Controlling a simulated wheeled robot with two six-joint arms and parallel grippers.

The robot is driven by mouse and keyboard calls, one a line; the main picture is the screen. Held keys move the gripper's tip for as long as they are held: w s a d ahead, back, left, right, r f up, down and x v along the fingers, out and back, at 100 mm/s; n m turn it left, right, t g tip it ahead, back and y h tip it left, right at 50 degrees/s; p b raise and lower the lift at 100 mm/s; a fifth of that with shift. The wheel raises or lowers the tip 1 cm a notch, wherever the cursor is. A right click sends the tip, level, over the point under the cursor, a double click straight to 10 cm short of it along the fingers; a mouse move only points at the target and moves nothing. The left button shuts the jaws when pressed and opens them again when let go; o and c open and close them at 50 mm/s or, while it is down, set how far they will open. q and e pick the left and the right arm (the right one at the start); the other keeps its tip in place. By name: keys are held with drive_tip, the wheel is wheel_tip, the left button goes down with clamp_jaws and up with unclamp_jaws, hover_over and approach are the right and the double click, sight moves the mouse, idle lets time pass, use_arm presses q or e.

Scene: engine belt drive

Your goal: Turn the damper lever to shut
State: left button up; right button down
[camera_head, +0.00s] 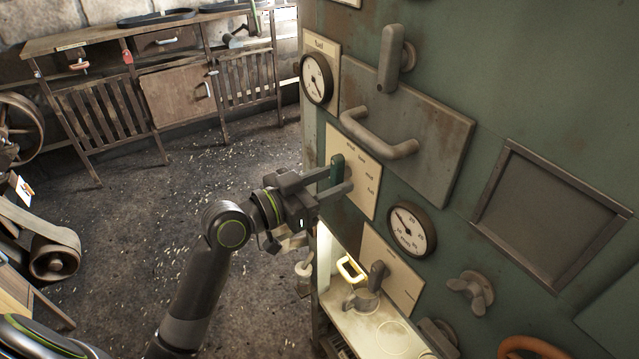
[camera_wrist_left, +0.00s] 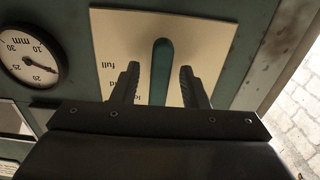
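A green lever (camera_head: 337,167) stands on a cream plate (camera_head: 366,196) with several printed position words on the green panel. "full" is readable upside down in the left wrist view. The lever (camera_wrist_left: 161,70) also shows there, pointing along the plate between my fingers. My left gripper (camera_head: 343,180) reaches in from the left, its fingers on either side of the lever. In the left wrist view, the left gripper (camera_wrist_left: 159,72) is open, with a gap between the lever and each finger. My right gripper is not in view.
A gauge (camera_head: 316,79) and a hatch handle (camera_head: 378,135) are above the plate. A second gauge (camera_head: 411,230), a grey lever (camera_head: 377,275) and a wing knob (camera_head: 470,292) are below and right.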

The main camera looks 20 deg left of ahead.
use_arm(q)
drive_tip(key=shift+s+a+f+b, duration=0.1)
drive_tip(key=shift+s+a+b, duration=0.2)
drive_tip(key=shift+s+a, duration=0.2)
drive_tip(key=v, duration=1.6)
idle(0.5)
